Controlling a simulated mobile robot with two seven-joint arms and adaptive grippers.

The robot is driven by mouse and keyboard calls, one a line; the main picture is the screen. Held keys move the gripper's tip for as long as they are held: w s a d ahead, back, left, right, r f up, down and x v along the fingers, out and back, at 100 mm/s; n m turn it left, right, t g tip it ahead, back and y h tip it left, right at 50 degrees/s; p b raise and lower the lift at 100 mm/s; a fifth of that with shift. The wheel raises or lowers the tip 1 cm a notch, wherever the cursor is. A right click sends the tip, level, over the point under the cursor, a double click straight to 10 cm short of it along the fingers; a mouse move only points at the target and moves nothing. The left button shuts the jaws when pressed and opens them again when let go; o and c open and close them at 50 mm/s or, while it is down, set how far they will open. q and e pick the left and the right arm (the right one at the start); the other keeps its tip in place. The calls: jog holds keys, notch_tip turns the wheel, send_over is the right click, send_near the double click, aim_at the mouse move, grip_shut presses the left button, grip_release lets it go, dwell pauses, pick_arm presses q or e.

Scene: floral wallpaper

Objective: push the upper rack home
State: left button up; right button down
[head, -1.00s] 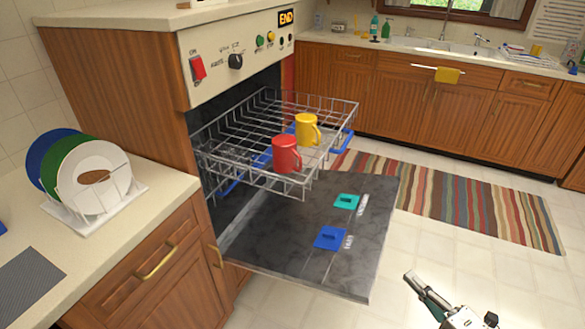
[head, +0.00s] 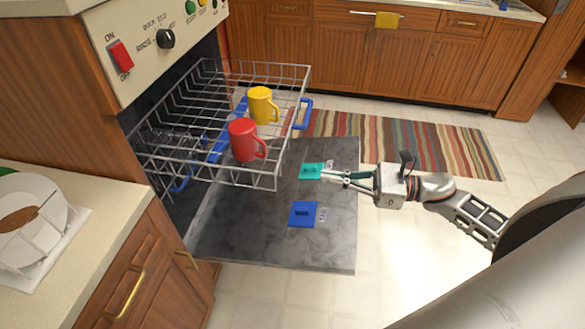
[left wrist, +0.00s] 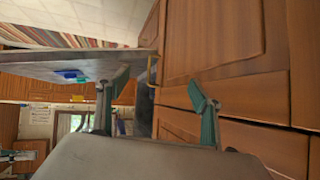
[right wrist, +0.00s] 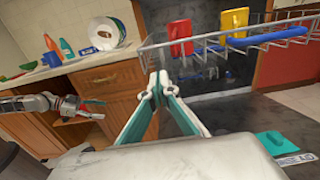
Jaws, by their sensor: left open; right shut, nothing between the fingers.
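The upper rack (head: 208,112) is a grey wire rack pulled out of the dishwasher over its lowered door (head: 250,240). It carries a red mug (head: 243,141) and a yellow mug (head: 262,105), both upright. A blue handle (head: 303,114) is on its outer side. My right gripper (head: 326,174) is shut and empty, just outside the rack's outer side, apart from it. In the right wrist view its fingertips (right wrist: 158,86) are together, with the rack (right wrist: 215,44) beyond. My left gripper (left wrist: 158,77) is open and empty, facing the wooden cabinet fronts; the head view does not show it.
Teal (head: 312,171) and blue (head: 303,214) lids lie on the door's inner face. A counter (head: 115,200) with a plate holder (head: 50,255) stands at left. A striped rug (head: 430,138) lies beyond the door. Floor right of the door is mostly open.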

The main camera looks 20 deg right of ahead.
aim_at(174, 157)
jog(key=p+x, duration=0.2)
jog(key=x, duration=0.7)
jog(key=shift+w, duration=0.1)
pick_arm(q)
jog(key=r, duration=0.3)
jog(key=shift+w+r, duration=0.3)
jog(key=shift+w, duration=0.1)
jog(key=shift+f, duration=0.15)
